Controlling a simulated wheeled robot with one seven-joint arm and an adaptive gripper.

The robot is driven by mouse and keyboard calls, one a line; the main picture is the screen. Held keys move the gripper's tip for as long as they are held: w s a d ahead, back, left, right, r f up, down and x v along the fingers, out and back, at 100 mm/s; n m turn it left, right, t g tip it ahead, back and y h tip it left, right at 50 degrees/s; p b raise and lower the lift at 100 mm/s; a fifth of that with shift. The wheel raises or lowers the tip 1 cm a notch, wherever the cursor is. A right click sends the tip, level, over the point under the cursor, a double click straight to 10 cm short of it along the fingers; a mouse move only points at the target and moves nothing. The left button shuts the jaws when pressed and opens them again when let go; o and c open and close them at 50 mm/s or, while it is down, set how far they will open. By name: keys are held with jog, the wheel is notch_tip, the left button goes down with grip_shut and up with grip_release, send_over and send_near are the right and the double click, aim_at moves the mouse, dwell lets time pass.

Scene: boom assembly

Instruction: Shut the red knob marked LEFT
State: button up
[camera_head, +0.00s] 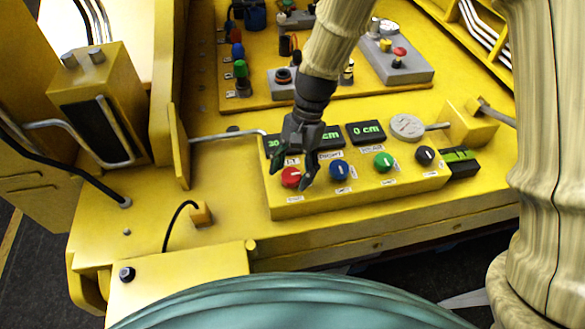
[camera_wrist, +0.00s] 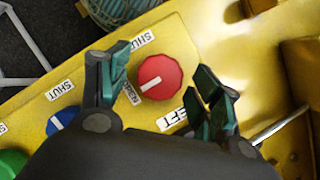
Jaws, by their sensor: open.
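The red knob (camera_head: 290,177) is at the left end of the knob row on the yellow control box (camera_head: 350,192). In the wrist view the red knob (camera_wrist: 165,77) shows between the two fingers, with a gap on each side. Its white line points to the lower left, toward a partly hidden label (camera_wrist: 129,95). A SHUT label (camera_wrist: 142,41) is at the knob's upper left, away from the line. A partly covered LEFT label (camera_wrist: 171,119) is below the knob. My gripper (camera_head: 292,174) is open around the knob, pointing down; I cannot tell whether it touches.
Blue (camera_head: 339,170), green (camera_head: 384,161) and black (camera_head: 424,155) knobs continue the row to the right. Small displays stand behind them; the left one (camera_head: 273,143) is partly hidden and begins with 30. A grey disc (camera_head: 407,126) and a metal rod (camera_head: 228,134) are nearby.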

jog(key=c, duration=1)
